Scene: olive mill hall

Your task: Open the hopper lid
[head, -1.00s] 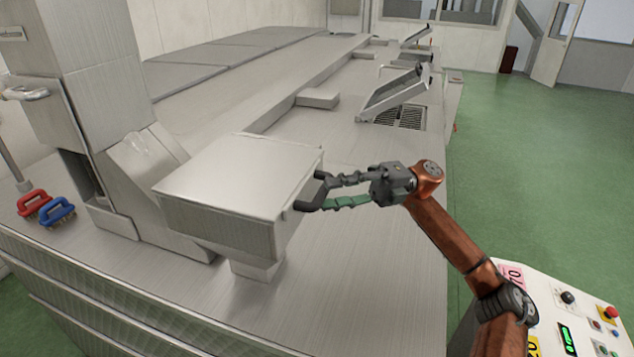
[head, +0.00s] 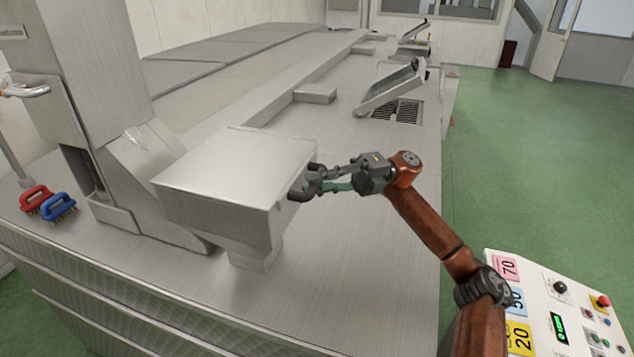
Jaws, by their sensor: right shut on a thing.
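The hopper (head: 222,222) is a metal box on the steel bench, narrowing to a spout below. Its flat lid (head: 238,165) lies shut on top. A dark handle (head: 301,193) sticks out at the right side of the lid. My right gripper (head: 314,182) is at that side, its fingers shut on the handle. The fingers partly hide the handle. My left gripper is not in view.
A red brush (head: 36,198) and a blue brush (head: 58,207) lie on the bench at the left. A tall metal housing (head: 85,75) stands behind the hopper. A control panel (head: 560,310) with buttons is at the lower right. Green floor is clear at the right.

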